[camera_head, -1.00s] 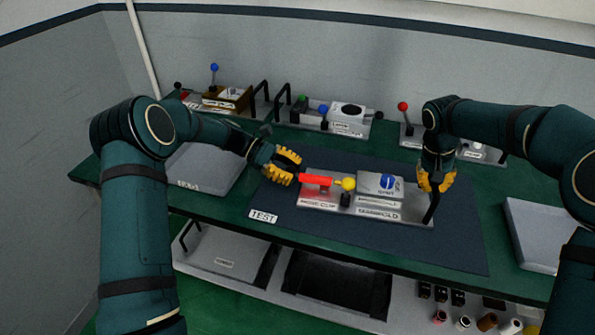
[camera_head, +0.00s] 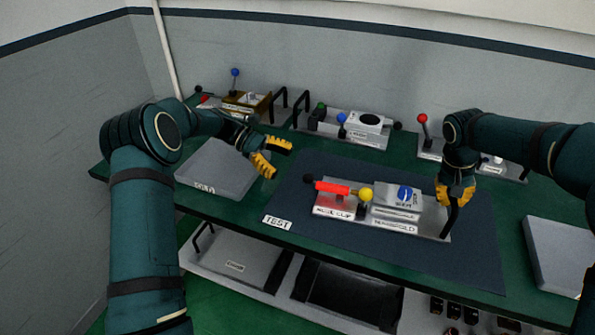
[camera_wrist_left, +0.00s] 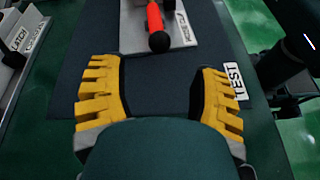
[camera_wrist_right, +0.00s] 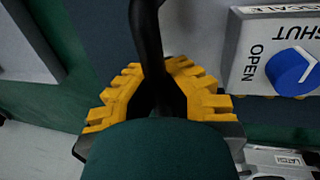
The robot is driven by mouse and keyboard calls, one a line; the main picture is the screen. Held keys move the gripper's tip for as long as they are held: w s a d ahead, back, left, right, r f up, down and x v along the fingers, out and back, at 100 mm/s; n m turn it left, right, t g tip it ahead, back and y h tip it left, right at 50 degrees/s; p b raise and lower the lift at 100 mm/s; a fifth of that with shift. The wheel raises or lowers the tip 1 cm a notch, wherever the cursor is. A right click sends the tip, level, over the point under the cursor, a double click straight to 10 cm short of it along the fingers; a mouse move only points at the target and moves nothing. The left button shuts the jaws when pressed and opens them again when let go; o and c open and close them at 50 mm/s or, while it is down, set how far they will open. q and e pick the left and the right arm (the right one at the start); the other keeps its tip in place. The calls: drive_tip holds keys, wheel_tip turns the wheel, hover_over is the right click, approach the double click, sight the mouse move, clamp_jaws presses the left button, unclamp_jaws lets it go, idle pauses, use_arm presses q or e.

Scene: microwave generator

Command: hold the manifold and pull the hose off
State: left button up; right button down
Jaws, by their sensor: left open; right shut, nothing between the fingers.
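The manifold (camera_head: 398,196) is a grey block with a blue dial, labelled MANIFOLD, on a pale base plate. To its left lies a red hose piece (camera_head: 332,188) with a black knob (camera_head: 308,178) at its left end and a yellow ball (camera_head: 366,194) at its right, above the HOSE CLIP block. I cannot tell how the hose joins the manifold. My left gripper (camera_head: 277,155) is open and empty, apart from the black knob; it faces the knob in the left wrist view (camera_wrist_left: 159,42). My right gripper (camera_head: 456,193) is shut at the black upright handle (camera_wrist_right: 150,45) on the plate's right end.
A grey LATCH-side box (camera_head: 217,168) stands left and a grey box (camera_head: 555,250) right. Lever fixtures (camera_head: 345,125) line the bench's back. The dark mat (camera_head: 330,225) has free room around the plate. A TEST label (camera_head: 278,222) lies at its front left.

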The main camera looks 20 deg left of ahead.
use_arm(q)
drive_tip(key=v, duration=0.3)
drive_tip(key=shift+a+r, duration=0.15)
drive_tip(key=shift+a, duration=0.15)
use_arm(e)
drive_tip(key=c, duration=1.1)
unclamp_jaws()
drive_tip(key=shift+o, duration=0.2)
drive_tip(key=shift+r, duration=0.15)
wheel_tip(320, 180, up, 12)
drive_tip(key=a, duration=0.2)
drive_tip(key=shift+a+f, duration=0.2)
drive_tip(key=shift+f, duration=0.05)
drive_tip(key=shift+s, duration=0.2)
